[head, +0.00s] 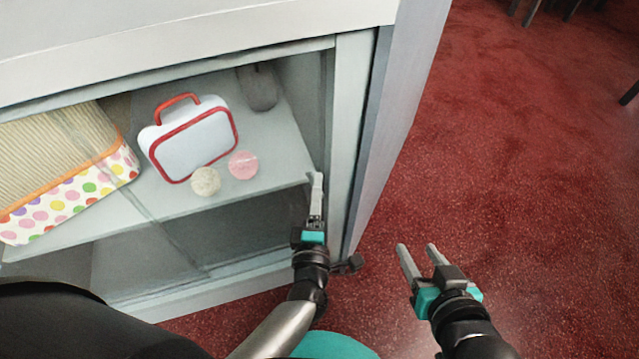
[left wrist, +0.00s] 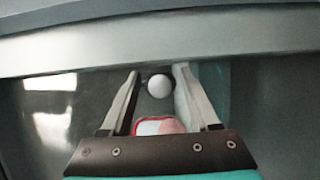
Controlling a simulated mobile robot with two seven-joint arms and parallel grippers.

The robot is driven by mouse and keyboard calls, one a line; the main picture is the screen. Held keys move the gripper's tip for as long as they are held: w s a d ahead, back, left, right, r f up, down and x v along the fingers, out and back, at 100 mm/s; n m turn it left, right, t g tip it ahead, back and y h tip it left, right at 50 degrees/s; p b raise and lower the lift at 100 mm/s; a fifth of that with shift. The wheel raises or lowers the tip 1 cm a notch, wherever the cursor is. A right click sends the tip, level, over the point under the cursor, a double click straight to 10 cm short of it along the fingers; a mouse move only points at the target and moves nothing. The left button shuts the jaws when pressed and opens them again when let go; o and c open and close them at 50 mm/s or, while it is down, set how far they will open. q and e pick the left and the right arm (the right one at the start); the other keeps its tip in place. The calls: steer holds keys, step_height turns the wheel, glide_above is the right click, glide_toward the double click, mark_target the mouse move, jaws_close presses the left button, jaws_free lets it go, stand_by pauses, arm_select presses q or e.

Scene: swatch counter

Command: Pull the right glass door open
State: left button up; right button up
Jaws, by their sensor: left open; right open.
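The right glass door (head: 250,228) is a see-through pane in the front of the pale cabinet and looks shut. A white round knob (left wrist: 160,86) shows in the left wrist view near the pale upright frame, between the fingertips of my left gripper (left wrist: 157,75). The fingers stand apart on either side of it, and I cannot tell whether they touch it. In the head view my left gripper (head: 316,180) is at the door's right edge, and the knob is hidden. My right gripper (head: 417,247) is open and empty over the red floor.
Behind the glass, a white case with red trim (head: 190,140), a pink ball (head: 243,165), a cream ball (head: 205,181) and a dotted box (head: 70,205) sit on a shelf. The cabinet's right post (head: 350,130) is close beside my left gripper. Red floor (head: 520,170) lies open at right.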

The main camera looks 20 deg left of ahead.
arm_select(q)
steer(key=shift+s, duration=0.1)
steer(key=shift+c, duration=0.2)
steer(key=shift+c, duration=0.8)
jaws_close()
